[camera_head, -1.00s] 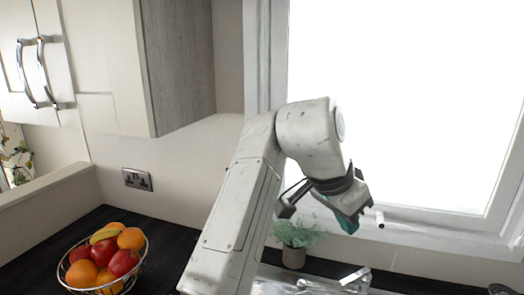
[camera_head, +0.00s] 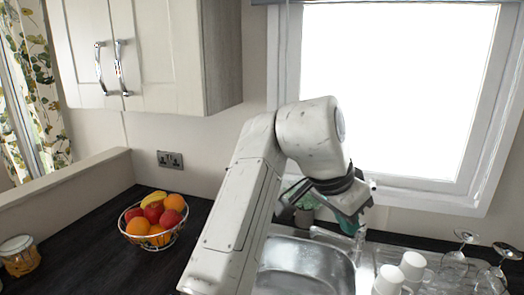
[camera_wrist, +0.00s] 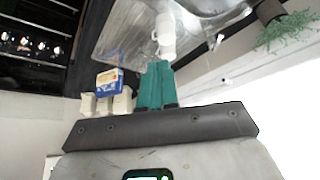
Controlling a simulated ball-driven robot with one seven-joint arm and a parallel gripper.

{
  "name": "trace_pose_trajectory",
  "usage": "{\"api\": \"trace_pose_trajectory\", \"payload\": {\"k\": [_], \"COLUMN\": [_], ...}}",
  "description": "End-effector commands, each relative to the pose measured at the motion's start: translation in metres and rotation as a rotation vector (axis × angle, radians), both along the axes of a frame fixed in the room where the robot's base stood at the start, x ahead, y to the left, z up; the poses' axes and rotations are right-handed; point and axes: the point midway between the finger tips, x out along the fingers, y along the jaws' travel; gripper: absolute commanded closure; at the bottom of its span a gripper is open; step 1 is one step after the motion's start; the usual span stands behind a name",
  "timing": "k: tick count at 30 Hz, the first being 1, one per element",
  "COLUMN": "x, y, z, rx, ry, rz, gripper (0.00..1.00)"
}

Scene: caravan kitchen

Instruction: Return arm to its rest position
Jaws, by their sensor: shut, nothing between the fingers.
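My gripper (camera_head: 350,222) hangs at the end of my white arm (camera_head: 262,190), which is raised and bent in front of the window and the sink. In the wrist view its teal fingers (camera_wrist: 156,84) are together with nothing between them. The fingers appear clear of the counter and touch nothing that I can see. Part of the gripper is hidden behind the dark wrist link in the head view.
A wire fruit bowl (camera_head: 152,236) stands left of my arm, and a jar (camera_head: 19,255) is at the far left. Right of the sink (camera_head: 300,268) are white mugs (camera_head: 412,265) and upturned glasses (camera_head: 457,258). A potted plant (camera_head: 303,216) stands behind my arm. A wall cupboard (camera_head: 150,55) hangs upper left.

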Motion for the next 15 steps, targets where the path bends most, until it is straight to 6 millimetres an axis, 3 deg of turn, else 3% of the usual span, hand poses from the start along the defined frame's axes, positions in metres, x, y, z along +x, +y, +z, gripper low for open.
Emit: {"api": "trace_pose_trajectory", "payload": {"k": [15], "x": [-0.002], "y": [-0.039], "z": [-0.041], "rx": [-0.051], "ry": [-0.006], "rz": [0.012], "gripper": [1.00]}}
